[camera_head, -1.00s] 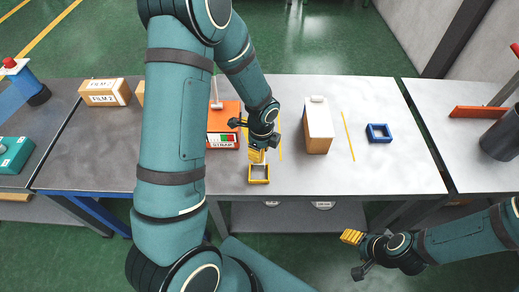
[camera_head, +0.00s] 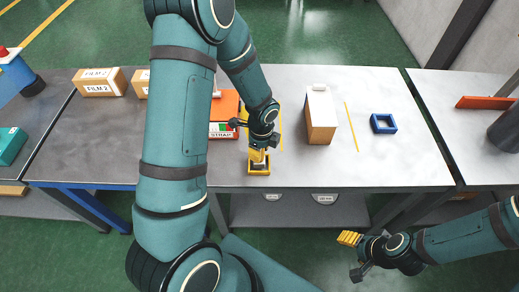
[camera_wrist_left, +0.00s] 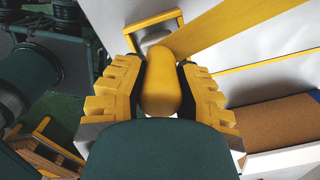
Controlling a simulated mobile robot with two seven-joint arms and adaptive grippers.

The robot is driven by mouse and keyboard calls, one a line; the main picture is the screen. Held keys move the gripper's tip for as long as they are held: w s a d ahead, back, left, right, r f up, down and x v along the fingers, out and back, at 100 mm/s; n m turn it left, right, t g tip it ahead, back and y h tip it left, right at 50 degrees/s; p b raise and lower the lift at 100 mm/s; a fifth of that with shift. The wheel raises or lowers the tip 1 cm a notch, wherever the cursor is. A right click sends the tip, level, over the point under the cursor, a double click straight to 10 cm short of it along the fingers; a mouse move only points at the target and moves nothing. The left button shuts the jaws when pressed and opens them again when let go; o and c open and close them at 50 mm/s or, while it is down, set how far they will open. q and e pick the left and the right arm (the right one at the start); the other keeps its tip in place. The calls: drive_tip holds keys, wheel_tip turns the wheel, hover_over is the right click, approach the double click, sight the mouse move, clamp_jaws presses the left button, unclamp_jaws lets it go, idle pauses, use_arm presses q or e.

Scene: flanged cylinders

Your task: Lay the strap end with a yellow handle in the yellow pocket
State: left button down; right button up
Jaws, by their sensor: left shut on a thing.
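The yellow pocket (camera_head: 259,172) is a small open frame near the front edge of the table. My left gripper (camera_head: 258,150) is right above it, pointing down. In the left wrist view its fingers (camera_wrist_left: 163,95) are shut on the yellow handle (camera_wrist_left: 163,75). The wide yellow strap (camera_wrist_left: 225,32) runs from behind the handle to the upper right. The handle's lower end is at the pocket's opening; I cannot tell whether it touches the bottom. My right gripper (camera_head: 354,256) is empty, fingers apart, in front of the table.
A white-topped cardboard box (camera_head: 320,118) stands right of the pocket, and a blue frame (camera_head: 383,123) lies farther right. An orange block with a STRAP label (camera_head: 222,130) is just left of my left gripper. FILM boxes (camera_head: 99,83) stand far left. The table's right part is mostly clear.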

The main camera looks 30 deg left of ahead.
use_arm(q)
drive_tip(key=shift+f+b, duration=0.5)
drive_tip(key=shift+f, duration=0.1)
idle(0.4)
drive_tip(key=c, duration=0.7)
unclamp_jaws()
drive_tip(key=shift+c, duration=0.2)
drive_tip(key=r, duration=1.2)
drive_tip(key=shift+d, duration=0.25)
drive_tip(key=s+d+f+n+h, duration=0.2)
drive_tip(key=s+d+f+n, duration=0.3)
drive_tip(key=d+f+n, duration=0.3)
drive_tip(key=s+d+f+n+t+h, duration=0.1)
drive_tip(key=s+d+f+n+h, duration=0.1)
drive_tip(key=s+d+f+n, duration=0.3)
drive_tip(key=d+f+n, duration=0.4)
drive_tip(key=f+n, duration=0.1)
drive_tip(key=shift+s+n, duration=0.3)
drive_tip(key=shift+n, duration=0.1)
